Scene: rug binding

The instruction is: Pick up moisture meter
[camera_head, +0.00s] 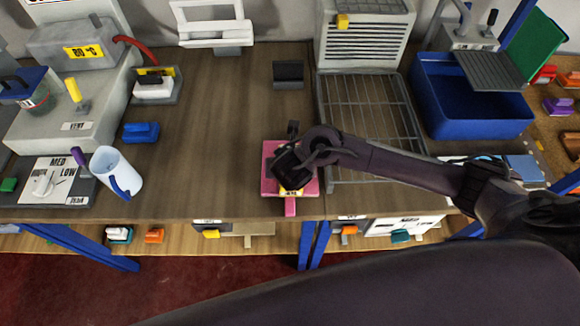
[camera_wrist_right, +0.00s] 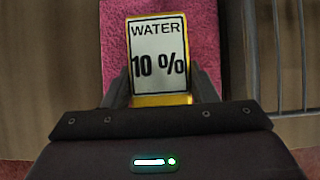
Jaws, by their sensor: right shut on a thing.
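The moisture meter (camera_wrist_right: 158,50) has a white display reading "WATER 10 %" and a yellow edge. In the wrist view it sits between the two fingers of my right gripper (camera_wrist_right: 162,88), which is shut on it. In the head view my right gripper (camera_head: 291,178) is over the pink rug piece (camera_head: 310,187) at the table's front edge. Only a small yellow and white part of the meter (camera_head: 291,192) shows there below the gripper. I cannot tell whether the meter touches the rug piece. My left gripper is not in view.
A wire rack (camera_head: 365,105) stands right of the rug piece, with a blue bin (camera_head: 470,125) beyond it. The wooden table between mug and rug piece is clear.

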